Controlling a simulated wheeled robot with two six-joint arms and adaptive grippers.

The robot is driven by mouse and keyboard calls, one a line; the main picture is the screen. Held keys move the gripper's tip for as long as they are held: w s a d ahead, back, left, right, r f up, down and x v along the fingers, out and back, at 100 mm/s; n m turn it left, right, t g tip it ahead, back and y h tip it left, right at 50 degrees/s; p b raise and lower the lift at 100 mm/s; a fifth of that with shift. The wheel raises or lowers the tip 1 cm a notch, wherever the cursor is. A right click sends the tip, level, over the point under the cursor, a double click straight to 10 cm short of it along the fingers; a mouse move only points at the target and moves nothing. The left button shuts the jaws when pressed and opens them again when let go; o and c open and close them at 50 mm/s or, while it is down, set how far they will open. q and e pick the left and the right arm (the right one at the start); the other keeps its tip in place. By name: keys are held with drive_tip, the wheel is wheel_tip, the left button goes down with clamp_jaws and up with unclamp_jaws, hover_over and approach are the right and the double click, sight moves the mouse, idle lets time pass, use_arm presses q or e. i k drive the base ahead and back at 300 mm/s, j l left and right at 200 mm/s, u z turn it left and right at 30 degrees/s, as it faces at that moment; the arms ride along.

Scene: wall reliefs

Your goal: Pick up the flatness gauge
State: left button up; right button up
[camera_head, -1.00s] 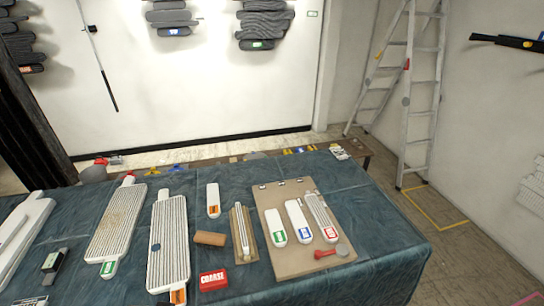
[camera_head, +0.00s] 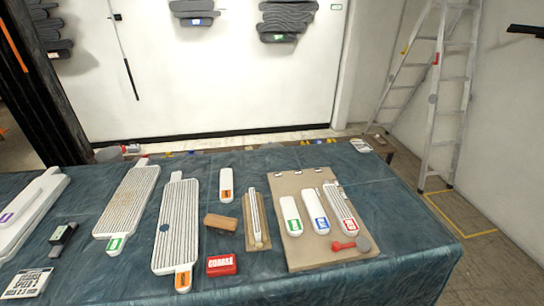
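No item on the table is plainly marked as a flatness gauge, and I cannot tell which it is. A narrow wooden block with a pale ribbed strip (camera_head: 256,220) lies mid-table. Right of it, a tan board (camera_head: 300,258) bears white pieces with a green label (camera_head: 291,216), a blue label (camera_head: 316,212) and a red label (camera_head: 341,208). A red-handled tool with a grey round end (camera_head: 350,244) lies at the board's lower right. A small dark tool (camera_head: 61,238) lies at the left. Neither of my grippers shows.
The blue cloth-covered table (camera_head: 410,240) also holds two long ribbed panels (camera_head: 128,205) (camera_head: 177,225), a white orange-labelled piece (camera_head: 226,185), a brown block (camera_head: 220,222), a red COARSE box (camera_head: 221,264) and a lettered white card (camera_head: 27,283). A ladder (camera_head: 440,100) stands behind right. The table's right end is clear.

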sight(61, 236)
drive_tip(key=u, duration=1.95)
